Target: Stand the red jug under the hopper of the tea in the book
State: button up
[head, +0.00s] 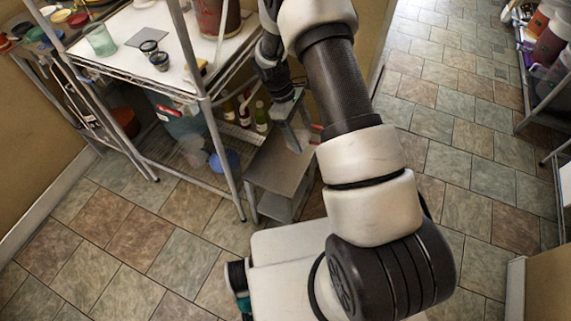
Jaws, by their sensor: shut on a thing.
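My gripper (292,138) points down over a grey step-like stand (262,176) beside the white-topped table. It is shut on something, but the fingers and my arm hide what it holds. Small red slivers show next to the gripper, and I cannot tell what they belong to. A dark red vessel (216,18) stands on the table at the top, cut off by the frame edge; I cannot tell whether it is the red jug. I can make out no hopper or open book.
The white table (195,48) holds a green glass (100,40), a flat grey piece (146,37) and small dark jars (149,47). Below are bottles (261,117) and a blue bowl (225,160). A loaded shelf (545,60) stands at right. Tiled floor is clear at lower left.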

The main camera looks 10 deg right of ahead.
jog(key=w+f+n+t+y+b, duration=0.1)
jog(key=w+f+n+t+b, duration=0.5)
jog(key=w+f+n+b, duration=1)
jog(key=shift+n, duration=0.9)
jog(key=f, duration=0.4)
jog(key=a+f+p, duration=0.1)
jog(key=f, duration=0.2)
jog(key=shift+s, duration=0.4)
jog(key=shift+f, duration=0.25)
jog(key=o, duration=1)
jog(key=shift+r, duration=0.1)
jog(key=shift+o, duration=0.2)
